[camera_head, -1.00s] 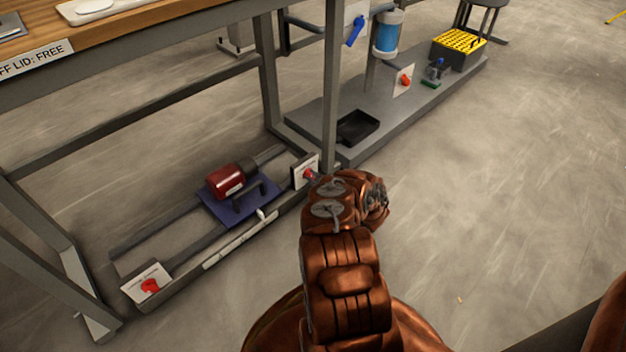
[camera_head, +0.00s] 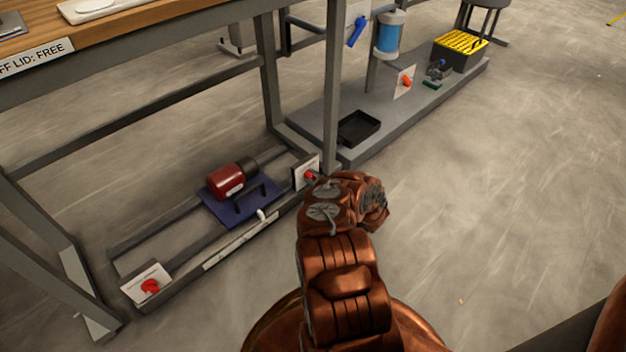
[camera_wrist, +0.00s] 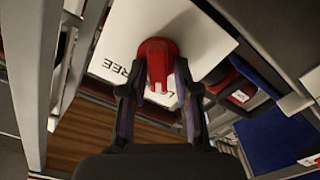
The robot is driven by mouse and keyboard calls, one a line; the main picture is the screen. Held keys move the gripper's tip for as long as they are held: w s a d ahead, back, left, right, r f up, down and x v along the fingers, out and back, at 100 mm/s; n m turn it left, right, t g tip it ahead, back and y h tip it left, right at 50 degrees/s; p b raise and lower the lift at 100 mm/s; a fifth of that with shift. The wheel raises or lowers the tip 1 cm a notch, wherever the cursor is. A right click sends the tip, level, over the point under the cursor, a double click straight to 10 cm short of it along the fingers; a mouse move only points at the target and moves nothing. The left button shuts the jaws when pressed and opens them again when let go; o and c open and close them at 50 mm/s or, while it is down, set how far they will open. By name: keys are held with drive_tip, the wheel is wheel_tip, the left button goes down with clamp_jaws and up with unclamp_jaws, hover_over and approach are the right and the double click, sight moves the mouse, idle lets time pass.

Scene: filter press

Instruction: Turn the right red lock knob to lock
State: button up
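The right red lock knob (camera_wrist: 157,58) sits on a white plate (camera_wrist: 118,45) that reads FREE beside it; other lettering by the fingers is mostly covered. In the wrist view my gripper (camera_wrist: 160,75) has one finger on each side of the knob, and both look to touch it. In the head view the knob (camera_head: 310,175) and its plate (camera_head: 301,170) show at the right end of the low rail frame, just beyond my wrist. My fingers are hidden there. A second red knob (camera_head: 150,286) is on a plate at the frame's left end.
A blue carriage (camera_head: 232,208) with a red cylinder (camera_head: 225,180) stands on the rails. A grey table leg (camera_head: 331,90) rises close behind the right plate. A black tray (camera_head: 358,127) lies on a grey platform behind. The floor to the right is clear.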

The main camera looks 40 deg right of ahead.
drive_tip(key=shift+o, duration=0.6)
drive_tip(key=shift+s+d, duration=0.1)
drive_tip(key=shift+s, duration=0.1)
drive_tip(key=s, duration=1.1)
drive_tip(key=shift+s, duration=0.4)
drive_tip(key=shift+a, duration=0.2)
